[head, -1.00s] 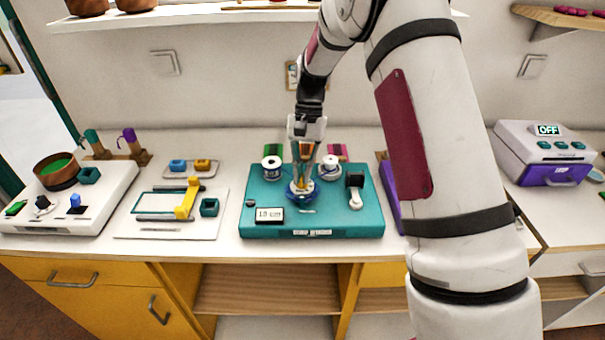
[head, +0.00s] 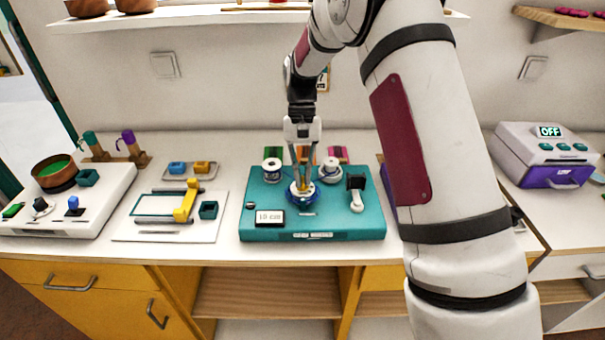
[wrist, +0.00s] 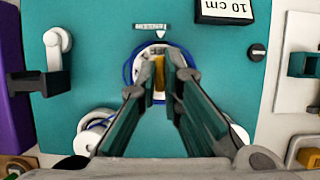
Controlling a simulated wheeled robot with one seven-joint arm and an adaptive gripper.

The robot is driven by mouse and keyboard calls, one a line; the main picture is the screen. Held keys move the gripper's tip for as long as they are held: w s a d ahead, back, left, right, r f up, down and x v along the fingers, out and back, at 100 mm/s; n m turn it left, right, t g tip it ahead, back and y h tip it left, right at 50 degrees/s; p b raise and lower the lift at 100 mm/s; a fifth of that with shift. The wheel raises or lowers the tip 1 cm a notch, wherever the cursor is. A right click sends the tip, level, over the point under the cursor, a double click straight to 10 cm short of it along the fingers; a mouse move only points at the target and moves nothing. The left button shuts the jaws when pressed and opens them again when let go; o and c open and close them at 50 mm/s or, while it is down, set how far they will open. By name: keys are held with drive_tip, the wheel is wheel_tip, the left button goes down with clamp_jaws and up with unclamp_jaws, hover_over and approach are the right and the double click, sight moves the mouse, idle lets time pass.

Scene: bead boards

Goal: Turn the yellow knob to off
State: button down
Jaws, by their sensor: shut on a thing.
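The yellow knob (wrist: 159,72) sits on a round white dial (wrist: 150,53) with a blue rim, on a teal board (head: 265,220). In the wrist view its narrow grip runs roughly up and down the picture, and a small pale pointer mark shows at the dial's edge. My gripper (wrist: 158,88) reaches down from above with its two fingers on either side of the knob, shut on it. In the head view, my gripper (head: 302,183) covers much of the knob. The knob's exact setting and any off mark cannot be read.
On the teal board, white spools (head: 331,170) flank my fingers. A black-ended white lever (head: 356,199) stands right and a "10 cm" display (head: 270,217) lies front left. A white board with a yellow handle (head: 183,206) lies left. A grey machine (head: 530,150) reading OFF stands far right.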

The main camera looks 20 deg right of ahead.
drive_tip(key=c, duration=1.7)
unclamp_jaws()
drive_tip(key=v, duration=1.2)
